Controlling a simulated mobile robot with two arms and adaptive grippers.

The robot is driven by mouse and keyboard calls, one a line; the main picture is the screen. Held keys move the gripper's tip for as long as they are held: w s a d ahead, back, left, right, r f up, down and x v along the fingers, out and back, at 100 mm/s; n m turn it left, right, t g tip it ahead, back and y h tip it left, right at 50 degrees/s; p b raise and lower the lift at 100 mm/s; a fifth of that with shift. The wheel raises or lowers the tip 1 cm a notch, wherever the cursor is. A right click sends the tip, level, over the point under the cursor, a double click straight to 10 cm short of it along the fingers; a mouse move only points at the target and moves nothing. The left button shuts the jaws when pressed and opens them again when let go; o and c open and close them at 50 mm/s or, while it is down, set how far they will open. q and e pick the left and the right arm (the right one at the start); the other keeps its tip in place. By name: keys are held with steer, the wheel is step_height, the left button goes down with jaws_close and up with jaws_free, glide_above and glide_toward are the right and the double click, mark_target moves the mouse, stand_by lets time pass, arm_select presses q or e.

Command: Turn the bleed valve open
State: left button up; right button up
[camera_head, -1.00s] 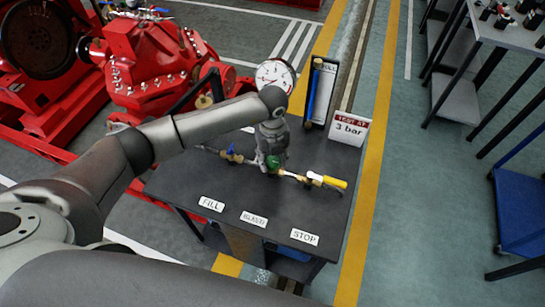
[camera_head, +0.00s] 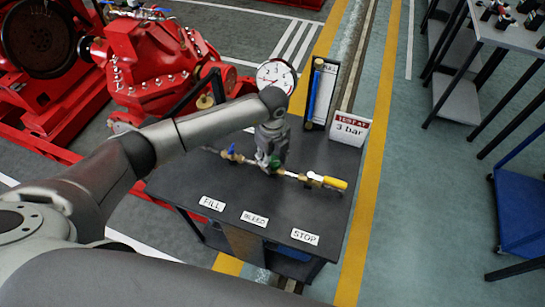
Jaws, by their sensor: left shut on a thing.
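A pipe with valves runs across the dark bench top (camera_head: 190,185). The bleed valve's green handle (camera_head: 274,162) sits mid-pipe, behind the BLEED label (camera_head: 255,219). My left gripper (camera_head: 270,160) reaches down over it from above and is shut on the green handle, hiding much of it. The handle's exact angle is hard to tell. A blue-handled valve (camera_head: 231,150) is to its left on the pipe. A yellow-handled valve (camera_head: 334,183) is to its right. My right gripper is not in view.
A pressure gauge (camera_head: 276,75) and a sight-tube panel (camera_head: 321,93) stand behind the pipe. A "TEST AT 3 bar" sign (camera_head: 349,129) is at the bench's back right. FILL (camera_head: 212,203) and STOP (camera_head: 305,236) labels lie in front. The red engine (camera_head: 150,70) is behind left.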

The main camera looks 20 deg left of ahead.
mark_target(272, 160)
arm_select(q)
steer(key=o, duration=1)
step_height(272, 160, up, 12)
stand_by(0.6)
